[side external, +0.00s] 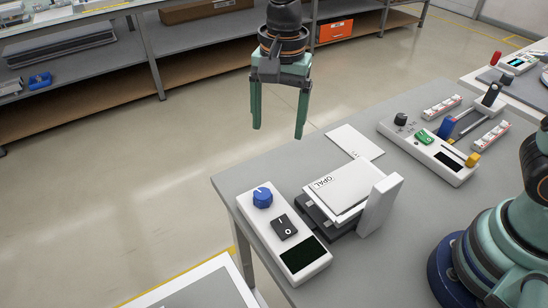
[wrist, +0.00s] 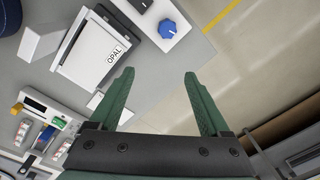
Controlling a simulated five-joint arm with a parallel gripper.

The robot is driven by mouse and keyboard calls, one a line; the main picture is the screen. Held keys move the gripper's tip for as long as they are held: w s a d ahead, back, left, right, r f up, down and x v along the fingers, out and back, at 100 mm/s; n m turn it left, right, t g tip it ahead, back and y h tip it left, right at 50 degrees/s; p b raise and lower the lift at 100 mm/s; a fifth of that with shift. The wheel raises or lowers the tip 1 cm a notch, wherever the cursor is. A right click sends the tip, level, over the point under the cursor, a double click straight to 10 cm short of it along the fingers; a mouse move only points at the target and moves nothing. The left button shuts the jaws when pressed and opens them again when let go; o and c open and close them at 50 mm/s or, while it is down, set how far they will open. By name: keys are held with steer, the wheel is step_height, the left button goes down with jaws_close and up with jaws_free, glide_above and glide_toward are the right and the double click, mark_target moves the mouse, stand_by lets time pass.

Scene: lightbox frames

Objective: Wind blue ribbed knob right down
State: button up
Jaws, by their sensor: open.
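The blue ribbed knob (side external: 262,197) sits on the left end of a white control panel (side external: 252,216), beside a black rocker switch (side external: 285,227) and a dark display. A pale pointer line shows on the knob's top. The knob also shows at the top of the wrist view (wrist: 167,29). My gripper (side external: 278,132) is open and empty. It hangs high, beyond the table's far edge in the side view, apart from the knob. In the wrist view its two green fingers (wrist: 160,76) are spread, with the knob ahead of them.
A lightbox marked OPAL (side external: 340,187) stands right of the panel, with a white upright block (side external: 379,204) beside it. A white card (side external: 355,142) lies behind. Another panel with a black knob and green switch (side external: 424,137) stands at the right. Bare grey table lies between.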

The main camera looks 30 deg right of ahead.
steer(key=m+g, duration=0.1)
steer(key=m, duration=0.1)
glide_toward(262, 193)
step_height(262, 193, down, 9)
steer(key=shift+s+a+f, duration=0.1)
steer(key=shift+s, duration=0.05)
steer(key=shift+c, duration=0.3)
jaws_close()
